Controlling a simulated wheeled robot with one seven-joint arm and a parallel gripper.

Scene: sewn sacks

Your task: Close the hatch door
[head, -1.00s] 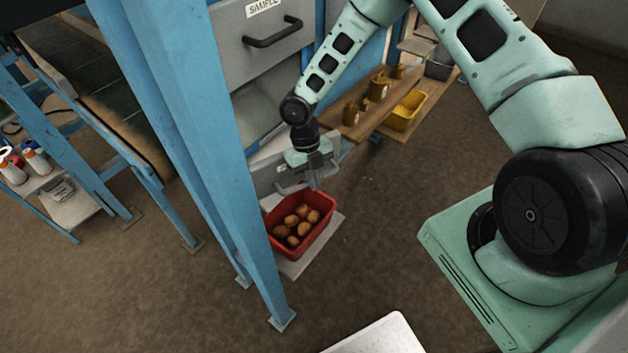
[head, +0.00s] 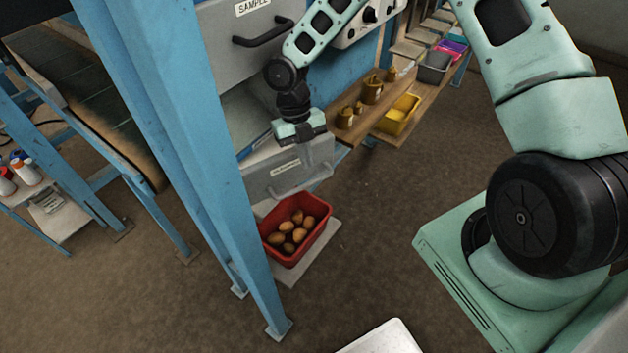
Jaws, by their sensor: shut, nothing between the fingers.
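A grey panel with a black bar handle, marked SAMPLE (head: 255,40), is upright on the blue-framed cabinet. Below it is a pale recessed opening (head: 252,115). Under that, a lower grey panel with a small label (head: 290,172) stands out at the cabinet's front, above a red crate. I cannot tell for sure which panel is the hatch door. My gripper (head: 304,148) points down at the upper edge of the lower panel. It is shut and holds nothing. Its fingertips are hard to make out against the grey, and I cannot tell whether they touch the panel.
The red crate (head: 321,241) of brown round items sits on a pale slab on the floor. A blue post (head: 195,160) stands close left of my gripper. A wooden shelf with brass weights (head: 372,90) and a yellow bin (head: 399,116) is at right.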

